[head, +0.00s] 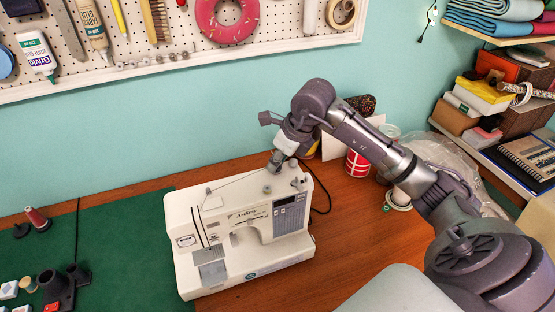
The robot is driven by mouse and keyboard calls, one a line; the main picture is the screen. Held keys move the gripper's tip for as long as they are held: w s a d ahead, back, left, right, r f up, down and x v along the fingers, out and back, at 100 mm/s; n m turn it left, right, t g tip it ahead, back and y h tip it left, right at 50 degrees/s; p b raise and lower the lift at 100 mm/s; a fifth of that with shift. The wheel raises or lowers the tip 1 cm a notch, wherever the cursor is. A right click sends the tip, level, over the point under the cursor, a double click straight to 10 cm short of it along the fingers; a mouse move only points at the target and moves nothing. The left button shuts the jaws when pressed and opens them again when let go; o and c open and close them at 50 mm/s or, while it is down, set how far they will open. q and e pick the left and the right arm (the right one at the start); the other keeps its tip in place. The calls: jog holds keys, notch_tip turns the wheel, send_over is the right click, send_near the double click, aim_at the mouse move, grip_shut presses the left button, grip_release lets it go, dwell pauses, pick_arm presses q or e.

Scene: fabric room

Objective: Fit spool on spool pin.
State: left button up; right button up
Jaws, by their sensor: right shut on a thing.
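A thread runs across the machine's top. My left gripper is not in view.
A green mat (110,245) on the left holds a dark red thread spool (37,218) and several small items. A red-and-white tin (357,165) stands behind my right arm. A pegboard (150,40) hangs at the back; shelves with fabric fill the right.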

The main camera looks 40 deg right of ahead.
jog(key=o, duration=0.9)
jog(key=shift+c, duration=0.2)
jog(key=v, duration=1.2)
